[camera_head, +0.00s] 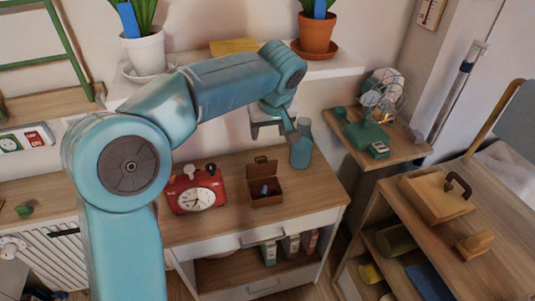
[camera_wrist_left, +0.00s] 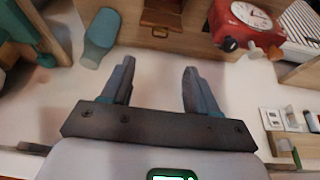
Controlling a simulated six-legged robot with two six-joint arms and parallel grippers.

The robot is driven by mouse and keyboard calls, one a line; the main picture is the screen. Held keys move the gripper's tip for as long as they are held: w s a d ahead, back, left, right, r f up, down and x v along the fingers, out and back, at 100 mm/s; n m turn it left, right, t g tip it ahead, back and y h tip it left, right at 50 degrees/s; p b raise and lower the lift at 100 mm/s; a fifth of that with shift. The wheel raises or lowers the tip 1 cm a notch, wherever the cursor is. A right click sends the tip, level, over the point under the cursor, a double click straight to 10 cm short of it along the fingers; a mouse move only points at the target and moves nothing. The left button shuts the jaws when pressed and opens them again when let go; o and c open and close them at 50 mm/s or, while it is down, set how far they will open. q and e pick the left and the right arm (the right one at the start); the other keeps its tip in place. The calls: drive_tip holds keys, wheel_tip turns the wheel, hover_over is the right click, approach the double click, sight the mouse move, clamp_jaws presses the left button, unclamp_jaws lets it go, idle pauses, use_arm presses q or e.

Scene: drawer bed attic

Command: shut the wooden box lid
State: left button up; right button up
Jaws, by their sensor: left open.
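The wooden box (camera_head: 266,200) is small and dark brown and stands on the wooden dresser top. Its lid (camera_head: 262,167) is raised at the back, and a small blue item (camera_head: 264,189) shows inside. The box also shows at the top edge of the left wrist view (camera_wrist_left: 163,15), partly cut off. My left gripper (camera_head: 280,128) is open and empty, above and behind the box, apart from it. Its two spread fingers (camera_wrist_left: 158,70) show in the left wrist view with nothing between them. My right gripper is in neither view.
A wall shelf (camera_head: 340,69) with potted plants is above. A fan (camera_head: 381,95) sits on a side shelf. The dresser top before the box is clear.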

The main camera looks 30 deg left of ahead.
sight(263, 160)
use_arm(q)
drive_tip(key=x, duration=1.4)
drive_tip(key=shift+s+f, duration=0.1)
drive_tip(key=shift+f, duration=0.35)
drive_tip(key=shift+a+f, duration=0.25)
drive_tip(key=shift+f, duration=0.35)
